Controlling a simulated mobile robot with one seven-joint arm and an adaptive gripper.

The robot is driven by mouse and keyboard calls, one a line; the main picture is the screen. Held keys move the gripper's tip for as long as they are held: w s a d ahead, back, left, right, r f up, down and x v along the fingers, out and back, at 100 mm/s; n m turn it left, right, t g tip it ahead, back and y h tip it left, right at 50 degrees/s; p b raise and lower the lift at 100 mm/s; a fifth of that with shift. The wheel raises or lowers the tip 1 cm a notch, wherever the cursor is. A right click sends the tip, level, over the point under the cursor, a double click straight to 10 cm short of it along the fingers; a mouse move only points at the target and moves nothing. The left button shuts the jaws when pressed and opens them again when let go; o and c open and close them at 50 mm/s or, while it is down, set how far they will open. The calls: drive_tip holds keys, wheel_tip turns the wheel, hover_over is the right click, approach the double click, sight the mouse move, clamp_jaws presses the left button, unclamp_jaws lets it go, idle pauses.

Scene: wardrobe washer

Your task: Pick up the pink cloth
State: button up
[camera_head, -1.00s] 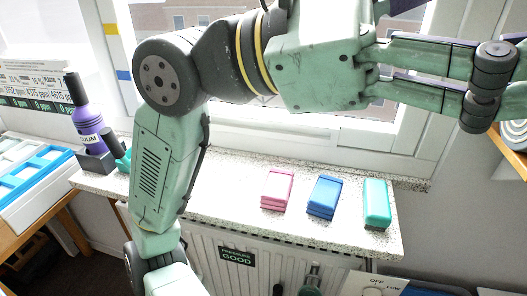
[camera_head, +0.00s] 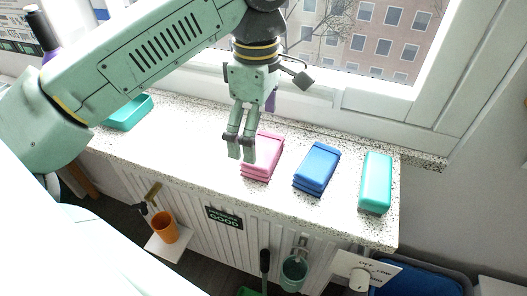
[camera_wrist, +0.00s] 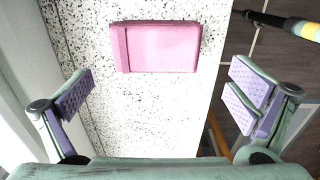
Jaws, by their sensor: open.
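The pink cloth (camera_head: 264,158) lies folded on the speckled windowsill (camera_head: 205,130), left of a folded blue cloth (camera_head: 317,168). In the wrist view the pink cloth (camera_wrist: 163,46) lies flat, ahead of and between my spread fingers. My gripper (camera_head: 240,157) points down close to the pink cloth's left side and covers part of it in the head view. In the wrist view my gripper (camera_wrist: 168,98) is open and empty, its purple pads wide apart. I see no contact with the cloth.
A teal box-like item (camera_head: 376,183) stands right of the blue cloth. A teal tray (camera_head: 128,112) sits at the sill's left. The window frame (camera_head: 370,110) rises behind. Below the front edge are a radiator, an orange cup (camera_head: 164,228) and a hanging teal cup (camera_head: 293,272).

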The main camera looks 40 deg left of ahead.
sight(264, 148)
drive_tip(key=f, duration=0.2)
drive_tip(key=f+p, duration=0.1)
drive_tip(key=f, duration=0.2)
drive_tip(key=shift+w+d+f, duration=0.3)
drive_tip(key=shift+w+d, duration=0.05)
drive_tip(key=shift+c, duration=0.2)
drive_tip(key=c, duration=1)
drive_tip(key=shift+r+p, duration=0.15)
drive_tip(key=shift+p, duration=0.15)
drive_tip(key=shift+c, duration=0.2)
